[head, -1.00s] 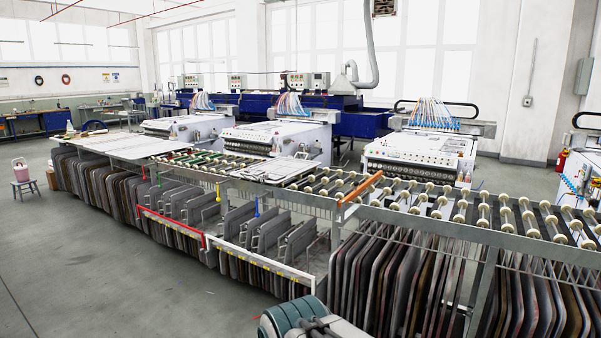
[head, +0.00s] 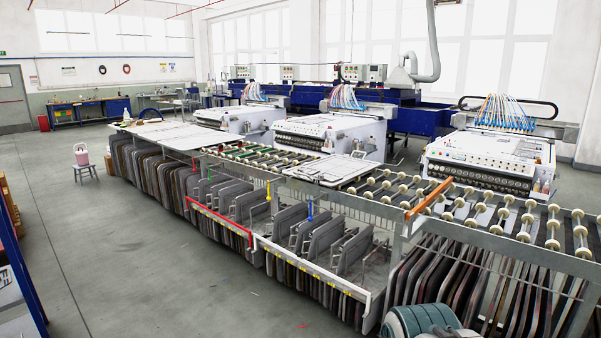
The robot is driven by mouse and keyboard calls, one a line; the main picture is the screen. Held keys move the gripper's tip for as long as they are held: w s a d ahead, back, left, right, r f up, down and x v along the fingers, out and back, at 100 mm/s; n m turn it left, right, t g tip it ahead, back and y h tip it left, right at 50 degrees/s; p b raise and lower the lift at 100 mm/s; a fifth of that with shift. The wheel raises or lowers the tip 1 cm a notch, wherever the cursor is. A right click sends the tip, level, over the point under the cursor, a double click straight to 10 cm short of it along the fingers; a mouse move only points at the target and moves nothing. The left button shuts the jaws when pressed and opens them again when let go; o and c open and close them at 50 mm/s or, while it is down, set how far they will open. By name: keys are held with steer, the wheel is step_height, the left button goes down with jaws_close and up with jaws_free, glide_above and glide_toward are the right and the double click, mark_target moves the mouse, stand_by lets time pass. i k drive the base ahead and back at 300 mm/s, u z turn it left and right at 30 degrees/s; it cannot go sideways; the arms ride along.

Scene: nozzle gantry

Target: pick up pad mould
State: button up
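Several grey slab-like panels that may be pad moulds stand upright in the low rack (head: 362,287) in the middle of the head view. The nearer ones (head: 352,252) lean side by side behind a white and red front rail. I cannot tell which one is the pad mould. More dark panels (head: 440,275) stand under the roller table at the right. My gripper's fingers are not in view; only a rounded teal and grey part of my arm shows at the bottom edge.
The roller table (head: 583,267) runs along the right, with an orange bar (head: 428,198) across it. White machines (head: 490,160) stand behind. A blue-framed shelf (head: 22,265) is at the left edge. A pink bucket (head: 81,155) sits on a stool. Open grey floor (head: 140,250) lies left of the rack.

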mark_target(309, 171)
steer(key=u, duration=0.4)
steer(key=i, duration=1.2)
steer(key=u, duration=0.65)
steer(key=i, duration=3.15)
steer(key=z, duration=1.1)
steer(key=i, duration=1.75)
steer(key=z, duration=0.9)
